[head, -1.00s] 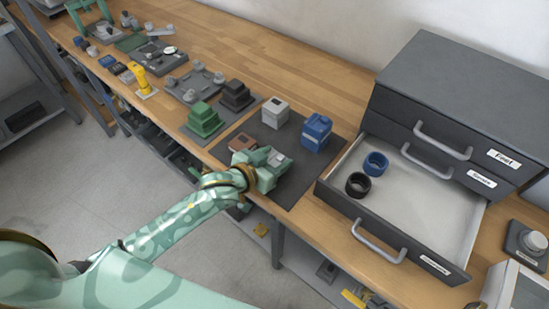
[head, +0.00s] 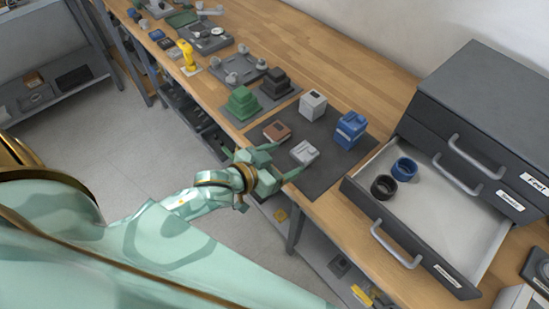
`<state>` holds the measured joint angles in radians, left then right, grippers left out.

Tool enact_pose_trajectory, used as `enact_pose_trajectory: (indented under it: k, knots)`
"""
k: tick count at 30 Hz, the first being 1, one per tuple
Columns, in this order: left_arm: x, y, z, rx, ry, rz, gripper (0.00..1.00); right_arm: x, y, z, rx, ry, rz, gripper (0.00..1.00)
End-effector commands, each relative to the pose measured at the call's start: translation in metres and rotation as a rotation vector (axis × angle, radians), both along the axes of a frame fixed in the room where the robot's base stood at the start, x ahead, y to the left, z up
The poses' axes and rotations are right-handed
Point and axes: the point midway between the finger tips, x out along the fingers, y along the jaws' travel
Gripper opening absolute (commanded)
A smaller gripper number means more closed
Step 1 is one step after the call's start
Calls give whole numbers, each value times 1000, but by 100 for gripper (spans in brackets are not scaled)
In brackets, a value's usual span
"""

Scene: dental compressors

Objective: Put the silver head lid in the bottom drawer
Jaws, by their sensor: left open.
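A small silver lid-like block (head: 304,153), which I take to be the silver head lid, lies on the dark mat (head: 326,172) near the bench's front edge. My left gripper (head: 281,161) is open, with its fingers apart, just in front of the silver block and low by the bench edge. Nothing shows between its fingers. The bottom drawer (head: 440,215) is pulled out at the right, with a blue ring (head: 404,169) and a black ring (head: 384,187) inside it. My right gripper is not in view.
A brown-topped block (head: 277,131), a light grey box (head: 312,103) and a blue container (head: 349,130) share the mat. Green (head: 242,104) and black (head: 275,83) stepped blocks stand to the left. The drawer's front half is bare. The upper drawers (head: 465,165) are shut.

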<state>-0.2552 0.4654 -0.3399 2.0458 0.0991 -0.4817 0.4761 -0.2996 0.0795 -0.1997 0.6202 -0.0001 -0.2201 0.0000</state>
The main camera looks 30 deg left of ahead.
Motion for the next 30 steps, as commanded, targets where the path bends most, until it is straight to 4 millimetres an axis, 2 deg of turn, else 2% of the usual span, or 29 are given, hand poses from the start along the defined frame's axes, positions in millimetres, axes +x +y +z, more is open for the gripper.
enact_pose_trajectory:
  k: [3, 6, 8, 11, 12, 15, 18, 21, 24, 26, 28, 30]
  knots:
    - [-15, 6, 7, 2, 1, 1, 77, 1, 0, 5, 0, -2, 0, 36]
    - [-13, 8, 17, 0, -20, 0, 78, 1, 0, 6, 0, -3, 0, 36]
    - [2, 8, 34, 0, -68, 0, 78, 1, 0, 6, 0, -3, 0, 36]
    - [45, -2, 86, -1, -205, -26, 78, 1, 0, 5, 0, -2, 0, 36]
    - [64, -12, 112, -1, -268, -52, 78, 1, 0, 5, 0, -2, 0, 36]
    - [103, -51, 171, -31, -367, -147, 78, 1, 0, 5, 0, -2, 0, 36]
    - [130, -90, 211, -7, -375, -256, 78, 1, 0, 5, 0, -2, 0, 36]
    - [149, -122, 234, 108, -326, -370, 78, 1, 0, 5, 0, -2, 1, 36]
    - [160, -140, 238, 299, -229, -485, 78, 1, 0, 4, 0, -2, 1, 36]
    - [164, -140, 234, 445, -147, -556, 78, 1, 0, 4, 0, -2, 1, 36]
    - [163, -127, 221, 636, -19, -647, 78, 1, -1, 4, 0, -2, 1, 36]
    - [155, -106, 203, 805, 123, -749, 78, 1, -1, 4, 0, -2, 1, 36]
